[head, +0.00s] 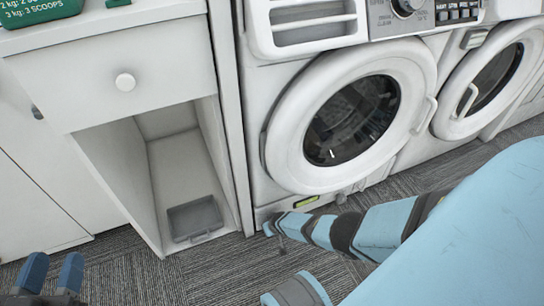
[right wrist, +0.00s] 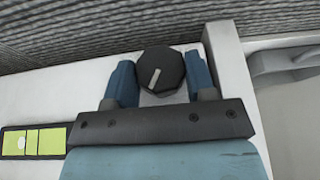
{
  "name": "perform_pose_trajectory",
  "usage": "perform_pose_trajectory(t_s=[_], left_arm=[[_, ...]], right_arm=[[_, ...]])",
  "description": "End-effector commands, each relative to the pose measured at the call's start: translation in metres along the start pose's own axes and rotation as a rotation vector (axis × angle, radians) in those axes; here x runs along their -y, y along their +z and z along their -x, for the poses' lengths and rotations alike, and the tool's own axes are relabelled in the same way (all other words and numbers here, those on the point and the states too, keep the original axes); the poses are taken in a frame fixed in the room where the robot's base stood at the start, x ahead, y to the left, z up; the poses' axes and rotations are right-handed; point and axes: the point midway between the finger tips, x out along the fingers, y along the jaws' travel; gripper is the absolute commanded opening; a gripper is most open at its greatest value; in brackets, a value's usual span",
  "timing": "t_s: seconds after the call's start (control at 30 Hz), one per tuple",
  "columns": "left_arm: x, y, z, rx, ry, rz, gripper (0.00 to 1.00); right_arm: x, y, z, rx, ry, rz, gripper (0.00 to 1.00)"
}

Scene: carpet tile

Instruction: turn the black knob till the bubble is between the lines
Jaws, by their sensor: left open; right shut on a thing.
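The black knob (right wrist: 165,66) is many-sided with a pale pointer line. It sits low on the washing machine front. My right gripper (right wrist: 160,75) is shut on it, one blue finger at each side. In the head view the right gripper (head: 275,227) is at the machine's lower left corner and the knob is hidden. The yellow-green level vial (right wrist: 34,142) has dark lines; its pale bubble (right wrist: 21,143) lies left of them in the right wrist view. The vial also shows in the head view (head: 305,201), too small to read. My left gripper (head: 53,272) is open and empty above the carpet.
The washing machine (head: 283,183) stands close beside a white cabinet (head: 125,170) with an open compartment holding a grey tray (head: 195,219). Another machine (head: 485,80) stands at the right. Grey carpet (head: 150,275) in front is mostly clear.

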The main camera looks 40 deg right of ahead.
Motion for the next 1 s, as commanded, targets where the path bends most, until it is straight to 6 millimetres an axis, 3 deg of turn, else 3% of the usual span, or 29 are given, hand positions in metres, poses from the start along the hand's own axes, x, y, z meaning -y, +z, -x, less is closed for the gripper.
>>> perform_pose_trajectory(t_s=[0.5,1.0], left_arm=[[0.0062,-0.0063,-0.0026,-0.049,-0.002,-0.072,0.43],[0.0053,-0.0033,-0.0021,-0.039,-0.002,-0.069,0.43]], right_arm=[[-0.0007,0.001,-0.0006,-0.015,-0.25,-0.111,0.27],[-0.001,0.0024,-0.0009,-0.019,-0.341,-0.144,0.27]])
